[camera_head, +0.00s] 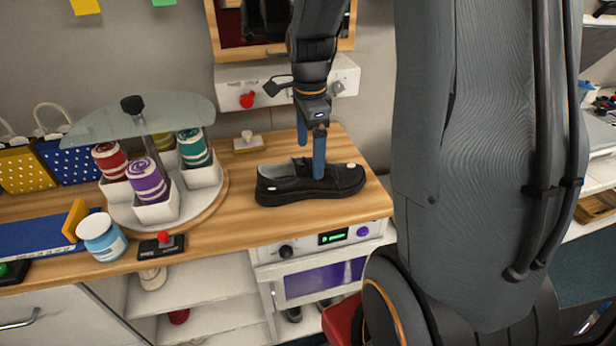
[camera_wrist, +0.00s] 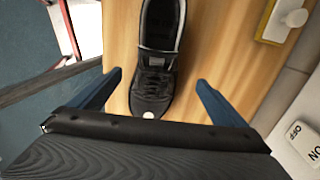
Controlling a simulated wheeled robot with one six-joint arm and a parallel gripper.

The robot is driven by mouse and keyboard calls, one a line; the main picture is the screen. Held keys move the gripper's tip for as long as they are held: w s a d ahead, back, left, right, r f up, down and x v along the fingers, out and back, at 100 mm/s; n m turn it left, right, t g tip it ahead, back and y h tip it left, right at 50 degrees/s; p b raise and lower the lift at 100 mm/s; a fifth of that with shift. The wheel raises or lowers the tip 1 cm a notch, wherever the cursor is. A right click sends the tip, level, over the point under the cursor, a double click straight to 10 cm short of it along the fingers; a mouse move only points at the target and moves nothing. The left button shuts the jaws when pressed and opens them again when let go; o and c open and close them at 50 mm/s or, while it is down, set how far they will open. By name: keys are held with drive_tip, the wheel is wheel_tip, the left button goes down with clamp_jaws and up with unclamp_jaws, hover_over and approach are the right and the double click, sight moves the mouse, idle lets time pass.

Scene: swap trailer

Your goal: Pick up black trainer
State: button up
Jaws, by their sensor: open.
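The black trainer (camera_head: 290,187) sits upright on the wooden counter (camera_head: 235,225), near its right end. It has a dark sole and small white patches at the toe and side. My gripper (camera_head: 311,157) is over the trainer with its blue fingers pointing down, one finger in front of the shoe's near side and the other behind it. In the wrist view the trainer (camera_wrist: 155,70) runs up the middle, toe nearest me. My gripper (camera_wrist: 158,95) is open there, with one finger on each side of the toe end. Both fingers look apart from the shoe.
A round carousel (camera_head: 215,200) with several striped rolls in white cups stands left of the trainer. A blue-labelled jar (camera_head: 102,238) and a red-button box (camera_head: 161,246) are at the front edge. A switch block (camera_head: 248,143) lies behind. The counter ends just right of the shoe.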

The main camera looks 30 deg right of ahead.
drive_tip(key=shift+s+f, duration=0.2)
drive_tip(key=shift+f, duration=0.25)
drive_tip(key=shift+d+f, duration=0.3)
drive_tip(key=shift+f, duration=0.4)
drive_tip(key=shift+s+f+p, duration=0.15)
drive_tip(key=shift+f+p, duration=0.15)
drive_tip(key=shift+p, duration=0.1)
drive_tip(key=shift+a+f+p, duration=0.15)
drive_tip(key=shift+f+p, duration=0.6)
drive_tip(key=shift+f, duration=1.5)
drive_tip(key=c, duration=1.3)
